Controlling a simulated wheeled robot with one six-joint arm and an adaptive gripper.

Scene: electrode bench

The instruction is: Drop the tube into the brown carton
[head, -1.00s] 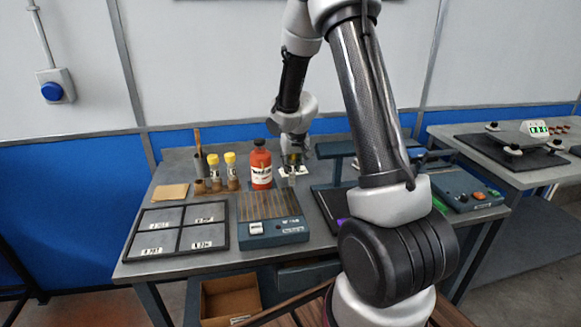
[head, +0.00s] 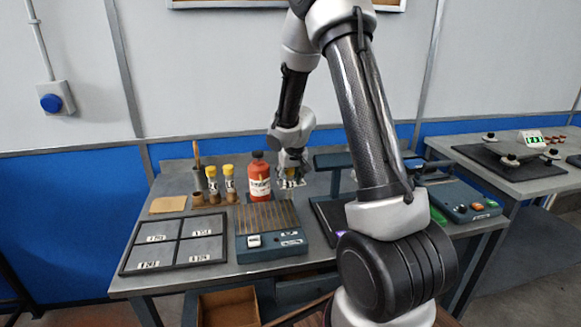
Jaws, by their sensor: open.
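Two clear tubes with yellow caps, a left one (head: 212,178) and a right one (head: 229,177), stand upright in brown holders at the back left of the bench. The brown carton (head: 229,309) is open below the bench's front edge, cut off by the frame's bottom. My gripper (head: 291,174) is open and points down just right of the red bottle (head: 258,178), over a white patch on the bench. Small details at its fingertips are too small to tell apart, so I cannot tell whether a tube is between them.
A slotted blue box (head: 269,243) and a black-framed tray (head: 174,264) of labelled compartments fill the bench's front left. A dark stand (head: 336,188) rises right of my gripper. A control box (head: 463,201) sits farther right.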

